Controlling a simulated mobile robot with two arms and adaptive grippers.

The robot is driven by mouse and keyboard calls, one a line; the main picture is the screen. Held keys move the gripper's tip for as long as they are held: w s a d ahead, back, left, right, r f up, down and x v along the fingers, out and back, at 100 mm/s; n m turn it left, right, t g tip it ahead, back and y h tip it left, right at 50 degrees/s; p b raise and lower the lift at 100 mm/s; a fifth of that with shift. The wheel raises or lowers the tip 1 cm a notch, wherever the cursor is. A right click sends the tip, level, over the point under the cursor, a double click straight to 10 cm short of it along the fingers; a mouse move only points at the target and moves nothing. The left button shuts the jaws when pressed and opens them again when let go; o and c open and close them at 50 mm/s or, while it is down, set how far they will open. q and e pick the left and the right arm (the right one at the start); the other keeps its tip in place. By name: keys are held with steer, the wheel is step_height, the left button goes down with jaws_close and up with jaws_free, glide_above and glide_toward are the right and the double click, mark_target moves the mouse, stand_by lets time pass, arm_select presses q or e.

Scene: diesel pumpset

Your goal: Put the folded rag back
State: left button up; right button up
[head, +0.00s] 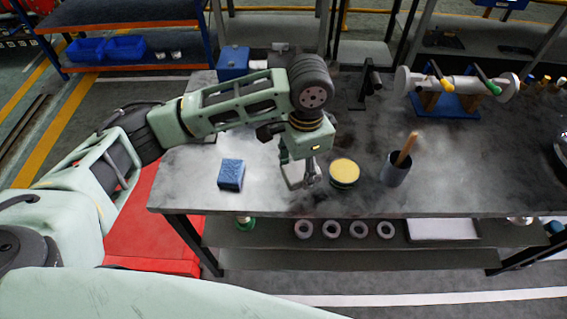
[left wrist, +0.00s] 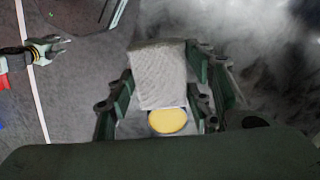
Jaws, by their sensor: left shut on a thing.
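My left gripper (head: 300,180) is low over the front of the grey workbench (head: 280,205). It is shut on a pale grey, block-like folded rag (left wrist: 158,75), which sits between the fingers in the left wrist view. In the head view the rag is mostly hidden by the gripper, and I cannot tell whether it touches the bench. A round tin with a yellow top (head: 344,171) stands just right of the gripper; it also shows below the rag in the left wrist view (left wrist: 168,120). What looks like my right gripper (left wrist: 60,45) shows small at the left wrist view's edge.
A blue block (head: 231,174) lies left of the gripper. A dark cup with a wooden handle (head: 396,169) stands right of the tin. A valve assembly (head: 460,85) is at the back right. Several rings (head: 331,229) are on the lower shelf. The front right bench top is clear.

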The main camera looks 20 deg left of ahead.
arm_select(q)
steer(key=a, duration=0.1)
steer(key=w+a+f, duration=0.2)
steer(key=shift+a+p, duration=0.35)
steer(key=shift+w+a+f, duration=1.15)
steer(key=shift+f, duration=0.05)
step_height(320, 180, down, 4)
steer(key=shift+r+p, duration=0.15)
steer(key=shift+p, duration=0.5)
steer(key=o, duration=1)
arm_select(e)
steer(key=shift+s+a+r, duration=0.15)
steer(key=shift+s+r, duration=0.15)
steer(key=shift+r, duration=0.3)
steer(key=shift+s+a+r, duration=0.1)
steer(key=shift+s+r, duration=0.15)
steer(key=shift+r, duration=0.3)
